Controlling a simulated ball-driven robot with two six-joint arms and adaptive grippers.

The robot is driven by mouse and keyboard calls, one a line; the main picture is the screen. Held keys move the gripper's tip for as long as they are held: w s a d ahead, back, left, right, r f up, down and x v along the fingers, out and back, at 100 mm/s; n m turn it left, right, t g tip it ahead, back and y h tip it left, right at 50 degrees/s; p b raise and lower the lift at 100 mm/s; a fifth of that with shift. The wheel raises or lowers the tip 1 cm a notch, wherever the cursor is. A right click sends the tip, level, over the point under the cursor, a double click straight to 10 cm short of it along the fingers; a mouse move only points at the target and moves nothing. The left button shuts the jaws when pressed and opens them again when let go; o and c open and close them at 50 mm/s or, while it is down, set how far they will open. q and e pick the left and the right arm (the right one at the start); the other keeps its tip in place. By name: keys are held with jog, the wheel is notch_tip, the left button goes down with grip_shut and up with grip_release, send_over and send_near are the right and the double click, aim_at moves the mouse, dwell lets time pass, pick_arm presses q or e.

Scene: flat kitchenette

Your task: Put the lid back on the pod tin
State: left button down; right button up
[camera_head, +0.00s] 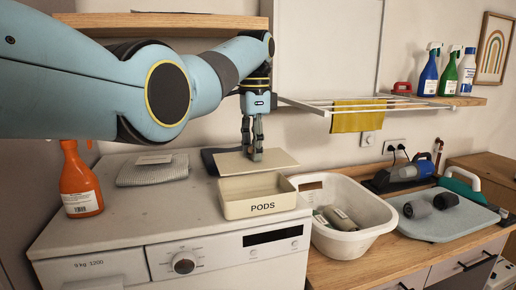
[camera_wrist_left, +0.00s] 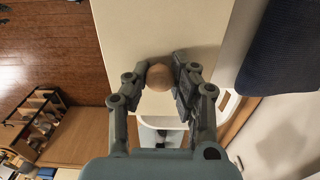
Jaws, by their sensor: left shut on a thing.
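The cream pod tin (camera_head: 249,209), labelled PODS, stands open on top of the white washing machine, near its right end. Its flat cream lid (camera_head: 282,159) is in my left gripper (camera_head: 252,155). In the left wrist view the fingers of the left gripper (camera_wrist_left: 163,78) close on the round wooden knob (camera_wrist_left: 159,76) in the lid (camera_wrist_left: 160,30). In the head view the lid appears level, over or just behind the tin's back edge, apart from its front rim. The exact height gap is hard to tell. My right gripper is not in view.
An orange spray bottle (camera_head: 79,183) and a folded grey cloth (camera_head: 152,170) stand left on the machine. A dark cloth (camera_head: 210,160) lies behind the tin. A white basin (camera_head: 372,240) sits close on the right. A drying rack (camera_head: 350,103) hangs above.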

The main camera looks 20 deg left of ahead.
aim_at(256, 163)
pick_arm(q)
jog(key=shift+f, duration=0.45)
jog(key=shift+w+d+f, duration=0.15)
jog(key=shift+f, duration=1.85)
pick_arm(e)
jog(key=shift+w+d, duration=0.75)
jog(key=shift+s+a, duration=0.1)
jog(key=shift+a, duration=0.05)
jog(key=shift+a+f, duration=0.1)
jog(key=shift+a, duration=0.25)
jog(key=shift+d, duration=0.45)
pick_arm(q)
jog(key=shift+f, duration=0.35)
jog(key=shift+f, duration=0.3)
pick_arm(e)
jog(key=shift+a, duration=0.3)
